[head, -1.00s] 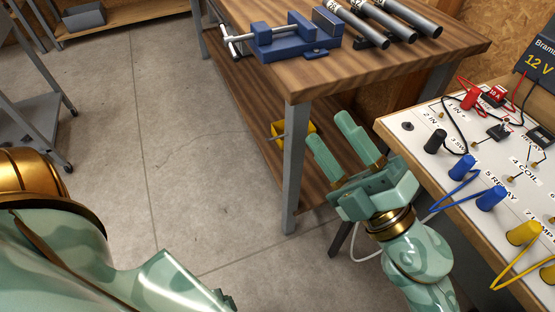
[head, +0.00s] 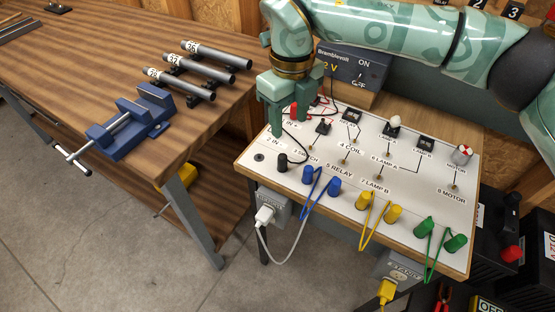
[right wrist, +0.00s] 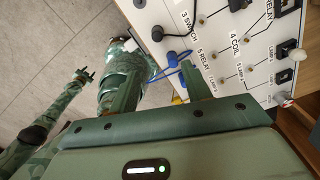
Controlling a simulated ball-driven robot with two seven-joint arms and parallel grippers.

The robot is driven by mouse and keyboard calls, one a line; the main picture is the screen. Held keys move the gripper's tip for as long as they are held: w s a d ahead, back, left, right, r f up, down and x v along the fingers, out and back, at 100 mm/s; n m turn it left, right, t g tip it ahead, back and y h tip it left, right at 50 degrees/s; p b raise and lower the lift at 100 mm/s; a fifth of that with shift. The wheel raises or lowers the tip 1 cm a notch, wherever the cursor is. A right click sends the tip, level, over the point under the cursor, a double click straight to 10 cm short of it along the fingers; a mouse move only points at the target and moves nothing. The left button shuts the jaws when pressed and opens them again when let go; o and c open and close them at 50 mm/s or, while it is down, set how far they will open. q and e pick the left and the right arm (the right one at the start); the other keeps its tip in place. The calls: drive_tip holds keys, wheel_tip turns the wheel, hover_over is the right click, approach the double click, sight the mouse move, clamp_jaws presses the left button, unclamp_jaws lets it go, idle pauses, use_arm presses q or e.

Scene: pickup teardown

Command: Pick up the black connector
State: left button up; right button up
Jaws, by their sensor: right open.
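The black connector (head: 283,161) stands on the white panel near the "2 IN" label, with a black lead running from it. It also shows in the right wrist view (right wrist: 157,34), near the top, beyond the fingers. My right gripper (head: 290,124) is open and points down over the panel's left end. Its fingertips are above the connector in the head view, apart from it, with nothing between them. The open fingers also show in the right wrist view (right wrist: 157,85). My left gripper (right wrist: 86,76) shows small at the left of the right wrist view; its opening is unclear.
Blue connectors (head: 334,186), yellow connectors (head: 394,213) and green connectors (head: 455,243) line the panel's (head: 350,210) front edge. A red connector (head: 294,112) is close behind the gripper. A blue vise (head: 130,127) and pipes (head: 215,62) are on the wooden bench (head: 90,70) at left.

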sight(284, 157)
wheel_tip(284, 157, down, 9)
drive_tip(key=shift+w+a+f+b, duration=0.1)
drive_tip(key=shift+b, duration=0.7)
drive_tip(key=f, duration=0.1)
drive_tip(key=f+b, duration=0.1)
drive_tip(key=f, duration=0.1)
drive_tip(key=w+f+b, duration=0.1)
drive_tip(key=f, duration=0.1)
drive_tip(key=shift+a+f, duration=0.1)
drive_tip(key=shift+a, duration=0.3)
drive_tip(key=shift+s, duration=0.1)
clamp_jaws()
